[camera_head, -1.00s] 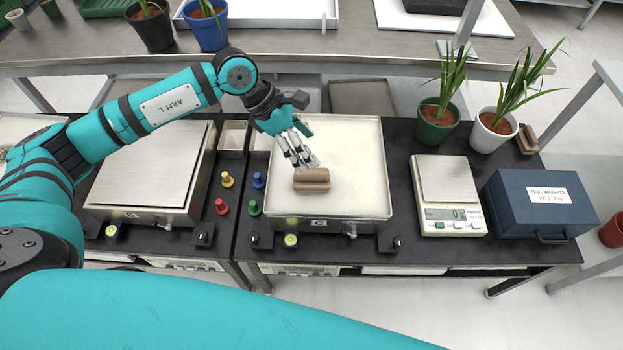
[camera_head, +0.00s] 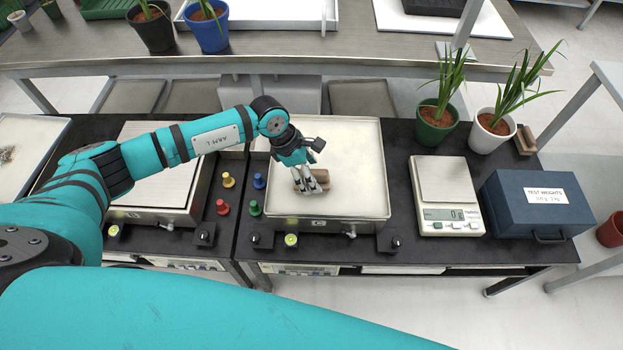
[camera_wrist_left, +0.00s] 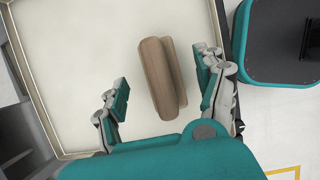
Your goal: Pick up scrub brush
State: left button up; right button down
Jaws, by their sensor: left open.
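The scrub brush (camera_head: 322,178) is a brown wooden block lying on the cream tray (camera_head: 362,190) of the middle platform. My left gripper (camera_head: 308,190) is over the brush in the head view and hides part of it. In the left wrist view the brush (camera_wrist_left: 158,78) lies between the two fingers of my left gripper (camera_wrist_left: 160,98), its long side running along them. The fingers are spread, with a gap on both sides of the brush. My right gripper is not in view.
A small scale (camera_head: 447,190) and a blue test weights box (camera_head: 535,203) stand to the right. Two potted plants (camera_head: 437,120) are behind them. Coloured knob weights (camera_head: 222,207) stand left of the tray. The tray's right half is clear.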

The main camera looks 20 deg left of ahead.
aim_at(318, 178)
pick_arm(q)
jog(key=x, duration=0.4)
jog(key=shift+d+f, duration=0.15)
jog(key=shift+d, duration=0.05)
jog(key=shift+c, duration=0.4)
jog(key=c, duration=1.3)
jog(key=shift+o, duration=0.2)
jog(key=shift+r, duration=0.65)
notch_tip(318, 178, up, 2)
jog(key=shift+r, duration=0.1)
jog(key=s+a+b, duration=0.1)
jog(key=s+a, duration=0.1)
jog(key=s, duration=0.5)
jog(key=s+a+r, duration=0.1)
jog(key=s+a, duration=0.1)
jog(key=s, duration=0.6)
jog(key=shift+a+r+b, duration=0.3)
jog(key=shift+a+b, duration=0.05)
jog(key=shift+a, duration=0.05)
